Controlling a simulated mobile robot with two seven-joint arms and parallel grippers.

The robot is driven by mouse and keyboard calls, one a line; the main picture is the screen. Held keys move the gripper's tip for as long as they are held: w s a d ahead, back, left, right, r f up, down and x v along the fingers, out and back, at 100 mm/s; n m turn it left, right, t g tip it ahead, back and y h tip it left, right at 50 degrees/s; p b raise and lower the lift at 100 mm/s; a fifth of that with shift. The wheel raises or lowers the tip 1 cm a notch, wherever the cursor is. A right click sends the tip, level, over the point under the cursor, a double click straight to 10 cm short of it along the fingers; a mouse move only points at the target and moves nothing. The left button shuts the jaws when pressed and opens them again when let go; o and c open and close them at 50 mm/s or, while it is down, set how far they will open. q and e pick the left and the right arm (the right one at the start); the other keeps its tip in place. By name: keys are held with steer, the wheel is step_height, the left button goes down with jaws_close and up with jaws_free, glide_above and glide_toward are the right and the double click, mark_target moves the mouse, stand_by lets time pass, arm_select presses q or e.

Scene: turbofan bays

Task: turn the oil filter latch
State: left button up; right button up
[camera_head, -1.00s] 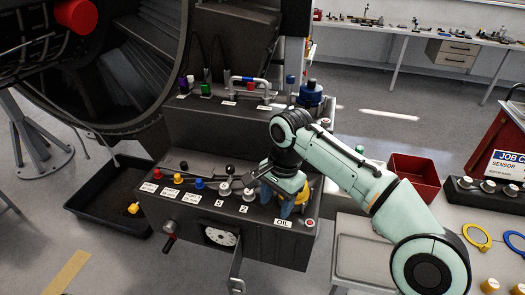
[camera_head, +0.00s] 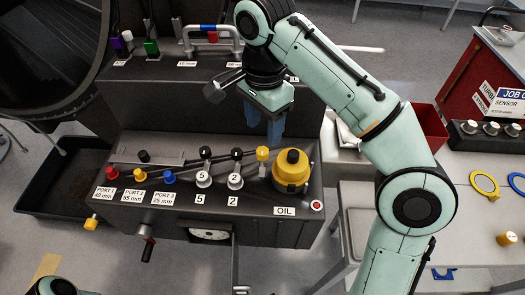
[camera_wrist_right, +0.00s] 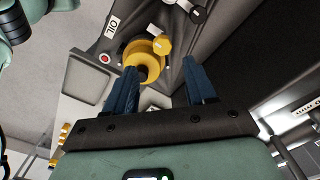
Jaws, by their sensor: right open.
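The yellow oil filter (camera_head: 291,172) sits at the right end of the dark console's lower ledge, behind the OIL label (camera_head: 284,211). A yellow-knobbed lever (camera_head: 262,155), which looks like the latch, stands upright just left of it. My right gripper (camera_head: 275,142) is above and behind the filter and lever, its blue fingers pointing down, apart from both. In the right wrist view the fingers (camera_wrist_right: 160,68) are spread and empty. The filter (camera_wrist_right: 144,60) and yellow knob (camera_wrist_right: 161,44) show beyond the gap between them. My left gripper is not in view.
Black-knobbed levers marked 5 (camera_head: 204,168) and 2 (camera_head: 236,168) stand left of the yellow one. Red, yellow and blue port knobs (camera_head: 140,175) line the ledge farther left. A blue-and-silver handle (camera_head: 211,38) is on the upper shelf. A red bin (camera_head: 428,133) is at right.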

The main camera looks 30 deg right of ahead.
mark_target(263, 150)
steer(key=f+b, duration=0.3)
steer(key=f, duration=0.4)
steer(key=shift+w+f, duration=0.2)
jaws_close()
